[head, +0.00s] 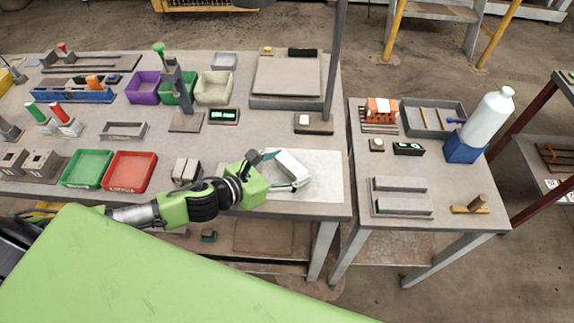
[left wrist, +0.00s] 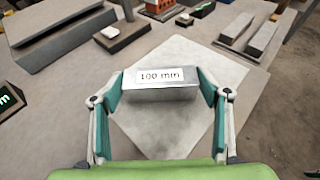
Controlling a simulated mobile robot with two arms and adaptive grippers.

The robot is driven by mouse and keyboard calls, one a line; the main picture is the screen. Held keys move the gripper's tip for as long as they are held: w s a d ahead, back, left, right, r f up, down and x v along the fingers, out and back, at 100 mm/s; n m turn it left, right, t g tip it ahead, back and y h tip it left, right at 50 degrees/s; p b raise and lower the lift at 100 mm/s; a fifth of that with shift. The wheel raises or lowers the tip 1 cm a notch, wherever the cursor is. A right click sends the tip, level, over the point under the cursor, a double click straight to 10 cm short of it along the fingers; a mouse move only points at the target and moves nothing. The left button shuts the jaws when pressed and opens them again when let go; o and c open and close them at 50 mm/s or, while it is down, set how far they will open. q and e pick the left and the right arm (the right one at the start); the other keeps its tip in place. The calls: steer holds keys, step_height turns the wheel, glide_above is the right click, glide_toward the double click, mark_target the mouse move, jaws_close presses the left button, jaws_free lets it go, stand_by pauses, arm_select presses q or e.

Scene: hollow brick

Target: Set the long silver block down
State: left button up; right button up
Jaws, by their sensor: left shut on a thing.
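The long silver block (left wrist: 160,84) is a bright metal bar with a "100 mm" label on its side. In the head view the block (head: 293,164) is over the pale square plate (head: 322,178) at the right front of the main bench. My left gripper (left wrist: 160,90) has its two teal-padded fingers closed on the block's two ends. In the head view the left gripper (head: 284,169) reaches it from the left. I cannot tell whether the block touches the plate or hangs slightly above it. My right gripper is not in view.
Two small blocks (head: 186,171) and a red bin (head: 130,171) are left of the gripper. A side table (head: 358,215) holds two long bars (head: 402,207). The pale plate is otherwise clear.

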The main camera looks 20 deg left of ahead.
arm_select(q)
steer(key=shift+r, duration=0.1)
steer(key=o, duration=1.6)
steer(key=shift+f, duration=0.2)
steer(key=shift+r, duration=0.25)
steer(key=v, duration=0.3)
steer(key=b+v, duration=0.1)
steer(key=v, duration=0.2)
steer(key=b+v, duration=0.1)
steer(key=v, duration=0.2)
steer(key=shift+s+f, duration=0.1)
steer(key=shift+f, duration=0.2)
steer(key=shift+v, duration=1.2)
steer(key=shift+s+a+r+b, duration=0.15)
steer(key=shift+s+r+b, duration=0.05)
steer(key=shift+r+b, duration=0.1)
